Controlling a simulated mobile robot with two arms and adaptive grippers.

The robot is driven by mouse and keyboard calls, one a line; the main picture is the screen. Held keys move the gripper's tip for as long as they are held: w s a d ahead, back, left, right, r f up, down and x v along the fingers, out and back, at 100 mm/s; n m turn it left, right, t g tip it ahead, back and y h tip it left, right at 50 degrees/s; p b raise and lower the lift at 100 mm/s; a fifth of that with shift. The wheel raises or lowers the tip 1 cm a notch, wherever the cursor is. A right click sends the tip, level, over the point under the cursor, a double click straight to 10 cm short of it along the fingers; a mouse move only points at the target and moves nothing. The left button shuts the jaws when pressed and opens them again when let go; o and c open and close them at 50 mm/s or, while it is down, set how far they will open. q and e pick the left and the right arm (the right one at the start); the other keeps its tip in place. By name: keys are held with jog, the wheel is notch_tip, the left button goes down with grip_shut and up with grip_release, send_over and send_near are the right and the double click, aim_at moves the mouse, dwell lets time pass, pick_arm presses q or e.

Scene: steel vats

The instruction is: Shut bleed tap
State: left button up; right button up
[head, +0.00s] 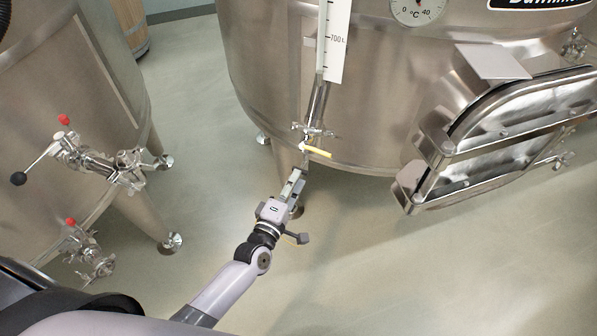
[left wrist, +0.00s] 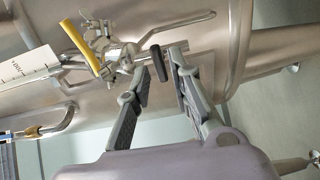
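The bleed tap, with a yellow lever (head: 317,151), sits at the foot of the sight gauge on the large steel vat (head: 262,70). The lever sticks out to the right, tilted slightly down. In the left wrist view the yellow lever (left wrist: 80,47) slants at upper left, beside the metal tap body (left wrist: 118,55). My left gripper (head: 299,174) is just below the tap in the head view. My right gripper is not in view.
A white gauge scale (head: 334,45) rises above the tap. An open steel hatch (head: 510,135) juts out at right. A smaller vat (head: 65,90) with red-capped valves (head: 75,150) stands at left. The floor (head: 400,270) at lower right is clear.

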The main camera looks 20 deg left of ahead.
pick_arm(q)
jog(key=s+a+p, duration=0.1)
jog(key=s, duration=0.6)
dwell(0.3)
dwell(0.4)
jog(key=s+a+f+m+g, duration=0.1)
jog(key=s+f+m+g, duration=0.35)
jog(key=f, duration=0.75)
jog(key=s+a+f+m+g, duration=0.1)
jog(key=s+f+m+g, duration=0.35)
jog(key=f, duration=0.75)
jog(key=s+a+f+m+g+y, duration=0.1)
jog(key=s+a+f+m+g, duration=0.1)
jog(key=s+f, duration=0.3)
jog(key=s+a+f+m+g, duration=0.2)
jog(key=s+f, duration=0.4)
jog(key=s, duration=0.8)
jog(key=s+a+f+m+g+y, duration=0.1)
jog(key=s+f+m+g, duration=0.2)
jog(key=s, duration=0.6)
notch_tip(320, 180, down, 2)
jog(key=m, duration=0.2)
jog(key=shift+s+a+f+m+g+y, duration=0.15)
jog(key=shift+s+a+m+g+y, duration=0.15)
jog(key=shift+s+a+g, duration=0.1)
